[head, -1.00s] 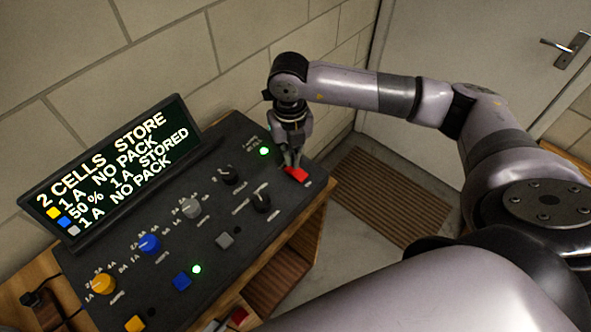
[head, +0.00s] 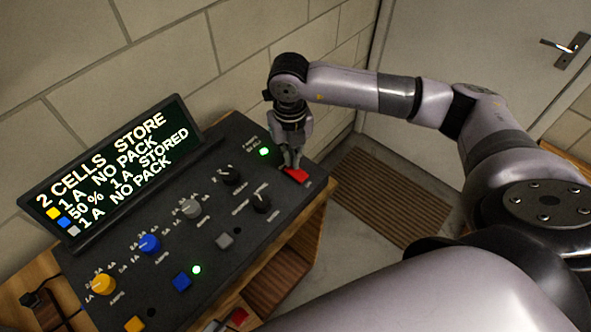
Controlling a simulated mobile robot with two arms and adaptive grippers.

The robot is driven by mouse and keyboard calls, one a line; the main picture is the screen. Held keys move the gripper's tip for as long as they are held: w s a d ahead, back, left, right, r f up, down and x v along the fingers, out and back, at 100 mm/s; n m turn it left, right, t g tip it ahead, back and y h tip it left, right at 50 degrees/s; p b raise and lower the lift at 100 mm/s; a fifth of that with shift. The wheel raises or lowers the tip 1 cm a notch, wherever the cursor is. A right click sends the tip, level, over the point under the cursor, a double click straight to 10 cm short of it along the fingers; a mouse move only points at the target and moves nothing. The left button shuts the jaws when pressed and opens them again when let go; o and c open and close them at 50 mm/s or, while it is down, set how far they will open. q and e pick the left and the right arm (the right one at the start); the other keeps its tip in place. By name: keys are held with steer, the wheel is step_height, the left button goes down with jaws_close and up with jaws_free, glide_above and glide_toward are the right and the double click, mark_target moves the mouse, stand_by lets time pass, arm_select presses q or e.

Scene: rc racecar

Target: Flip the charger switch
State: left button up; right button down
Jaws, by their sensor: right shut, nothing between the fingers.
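The black charger panel (head: 215,262) lies on a wooden bench, with a lit screen (head: 115,165) at its back reading "2 cells store" and rows with "no pack" and "50% 1A stored". A red rocker switch (head: 295,175) sits at the panel's right end. A green light (head: 264,152) glows beside it. My right gripper (head: 291,165) is shut and empty, pointing down with its fingertips at the red switch; I cannot tell whether they touch it. My left gripper is not in view.
The panel carries an orange knob (head: 103,284), a blue knob (head: 149,243), a grey knob (head: 191,208) and black knobs (head: 261,200). Blue (head: 182,281), grey (head: 224,240) and orange (head: 134,323) buttons lie along its front. A block wall stands behind; a door (head: 480,60) is at right.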

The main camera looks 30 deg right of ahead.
mark_target(291, 168)
steer(key=shift+f+b, duration=1.05)
steer(key=shift+f, duration=0.15)
stand_by(0.4)
steer(key=shift+r, duration=0.15)
steer(key=shift+r+p, duration=0.65)
steer(key=shift+r, duration=0.25)
steer(key=shift+r+p, duration=1.35)
steer(key=shift+r, duration=1.2)
